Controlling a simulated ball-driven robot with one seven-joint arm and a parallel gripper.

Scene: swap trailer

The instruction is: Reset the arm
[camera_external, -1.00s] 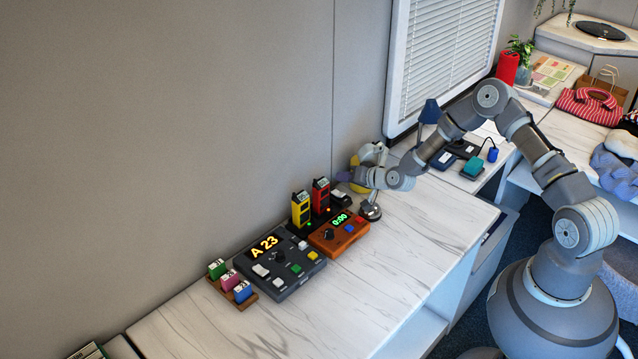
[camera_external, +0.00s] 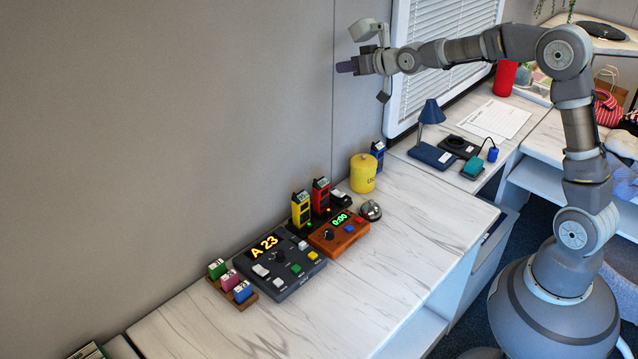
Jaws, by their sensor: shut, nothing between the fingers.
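My gripper (camera_external: 346,67) is at the end of my arm, raised high above the counter in front of the wall and left of the window blind. It points left, is shut, and holds nothing. My arm stretches level from the upper right, clear of everything on the counter.
Below on the marble counter (camera_external: 420,225) stand a yellow canister (camera_external: 363,173), a silver bell (camera_external: 371,211), an orange timer box (camera_external: 338,234), a dark console reading A 23 (camera_external: 279,264), and yellow (camera_external: 301,210) and red (camera_external: 320,196) handsets. A blue lamp (camera_external: 431,112) stands farther back. The front counter is clear.

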